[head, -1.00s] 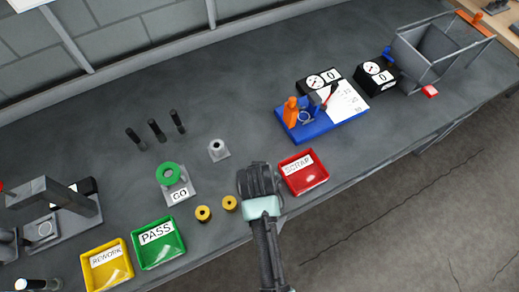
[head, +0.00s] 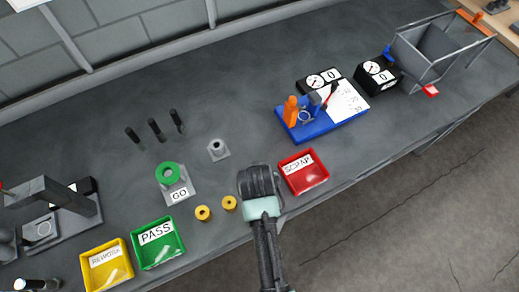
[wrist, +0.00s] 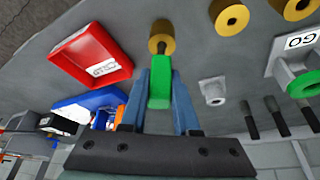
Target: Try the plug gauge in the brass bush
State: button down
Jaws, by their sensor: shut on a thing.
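My gripper (wrist: 159,92) is shut on the green handle of the plug gauge (wrist: 159,82) in the wrist view. The gauge's narrow grey end points at a brass bush (wrist: 161,34) and lines up with its hole. I cannot tell whether the tip is inside the bush or just above it. In the head view my gripper (head: 258,182) hides the gauge and this bush. Two other brass bushes (head: 203,213) (head: 229,202) stand to the left of my gripper. They also show in the wrist view (wrist: 231,18) (wrist: 297,8).
The red SCRAP tray (head: 303,183) is close on the right. The green PASS tray (head: 157,257) and yellow REWORK tray (head: 107,278) lie left. Behind stand the GO block (head: 179,196) with its green ring (head: 168,173), a small grey holder (head: 218,154) and black pins (head: 157,130).

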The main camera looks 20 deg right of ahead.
jog(key=shift+f+b, duration=0.5)
jog(key=shift+f, duration=0.4)
jog(key=shift+r, duration=0.2)
dwell(0.9)
jog(key=shift+r+p, duration=3.45)
jog(key=shift+p, duration=0.25)
